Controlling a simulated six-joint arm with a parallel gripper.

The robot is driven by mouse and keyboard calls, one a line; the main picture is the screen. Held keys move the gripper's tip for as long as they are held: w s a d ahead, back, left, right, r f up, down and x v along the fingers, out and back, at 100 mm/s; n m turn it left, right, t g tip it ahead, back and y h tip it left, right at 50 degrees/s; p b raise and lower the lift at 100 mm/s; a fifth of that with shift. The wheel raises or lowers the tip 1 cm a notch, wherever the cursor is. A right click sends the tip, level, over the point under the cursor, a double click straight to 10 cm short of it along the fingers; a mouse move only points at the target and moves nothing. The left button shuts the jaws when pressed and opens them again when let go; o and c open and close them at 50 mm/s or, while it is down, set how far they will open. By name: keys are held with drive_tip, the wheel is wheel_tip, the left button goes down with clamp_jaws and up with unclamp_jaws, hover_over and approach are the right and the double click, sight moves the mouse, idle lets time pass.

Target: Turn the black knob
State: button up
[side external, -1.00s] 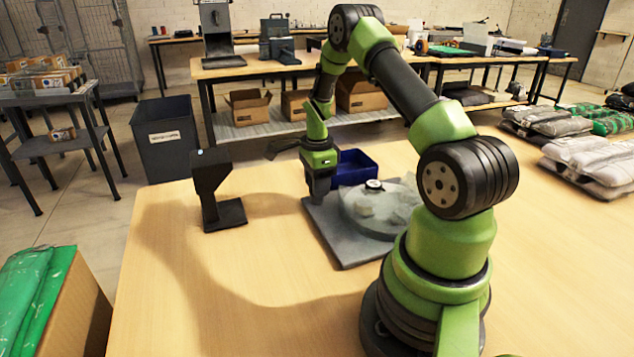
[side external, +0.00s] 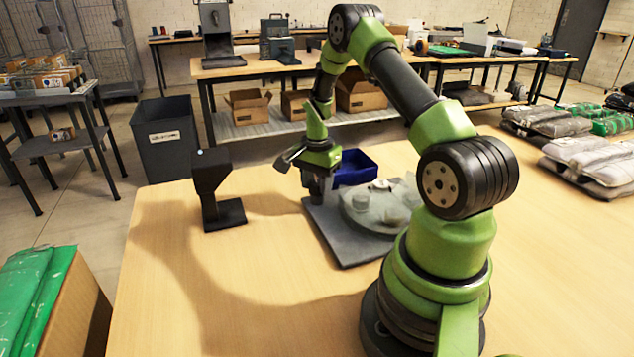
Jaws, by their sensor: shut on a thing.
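My gripper (side external: 317,197) points down at the back left corner of a grey base plate (side external: 340,246). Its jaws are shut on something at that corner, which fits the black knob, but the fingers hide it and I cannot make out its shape. A round, pale grey disc (side external: 372,222) lies on the plate, to the right of my gripper. Several small pale pieces (side external: 360,202) sit on the disc.
A blue bin (side external: 356,166) stands just behind the plate. A black scanner-like stand (side external: 211,190) is to the left. Bagged garments (side external: 592,160) lie at the far right. The front left of the table (side external: 200,300) is clear.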

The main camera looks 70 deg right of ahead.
drive_tip(key=n, duration=0.4)
drive_tip(key=shift+n, duration=0.4)
drive_tip(key=n, duration=1.4)
drive_tip(key=shift+n, duration=0.3)
drive_tip(key=o, duration=0.9)
drive_tip(key=shift+o, duration=0.2)
